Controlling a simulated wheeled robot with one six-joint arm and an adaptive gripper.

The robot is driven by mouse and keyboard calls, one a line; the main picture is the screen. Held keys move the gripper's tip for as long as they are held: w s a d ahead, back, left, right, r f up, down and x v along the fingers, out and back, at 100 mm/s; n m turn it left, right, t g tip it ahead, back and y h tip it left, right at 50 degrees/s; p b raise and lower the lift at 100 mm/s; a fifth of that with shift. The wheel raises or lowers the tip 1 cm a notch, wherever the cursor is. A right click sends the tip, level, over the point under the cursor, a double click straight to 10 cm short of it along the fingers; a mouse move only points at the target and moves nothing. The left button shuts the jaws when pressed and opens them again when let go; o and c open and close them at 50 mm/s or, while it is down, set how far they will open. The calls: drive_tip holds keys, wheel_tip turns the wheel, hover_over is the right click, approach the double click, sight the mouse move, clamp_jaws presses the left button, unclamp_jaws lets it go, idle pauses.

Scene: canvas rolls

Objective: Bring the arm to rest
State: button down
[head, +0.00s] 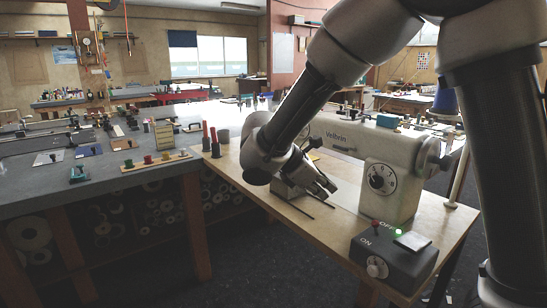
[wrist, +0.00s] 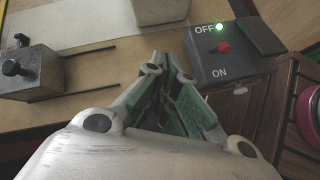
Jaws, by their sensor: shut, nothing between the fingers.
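My gripper (head: 324,187) is over the wooden sewing table, in front of the sewing machine (head: 392,176). In the wrist view its green-padded fingers (wrist: 172,85) are together and empty. My arm reaches down from the upper right across the head view, bent at the elbow. A dark switch box (head: 395,262) marked ON and OFF is at the table's front right, apart from the gripper. It also shows in the wrist view (wrist: 240,68), with a red switch (wrist: 223,46) and a lit green lamp (wrist: 219,27) beside OFF.
A metal block with a knob (wrist: 28,70) and two thin dark rods lie on the table beside the gripper. A grey workbench (head: 60,196) with coloured knobs and tools stands at left, rolls stored beneath. Dark floor (head: 262,280) is open in front.

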drive_tip(key=s+d+r+m+y, duration=0.3)
drive_tip(key=s+d+m+y, duration=0.1)
drive_tip(key=s+d+m, duration=0.5)
drive_tip(key=s+d+r+m+y, duration=0.4)
drive_tip(key=s+d+m, duration=0.6)
drive_tip(key=s+d, duration=0.2)
drive_tip(key=shift+s+d+m+t, duration=0.25)
drive_tip(key=shift+s+m+t, duration=0.05)
drive_tip(key=shift+s, duration=0.25)
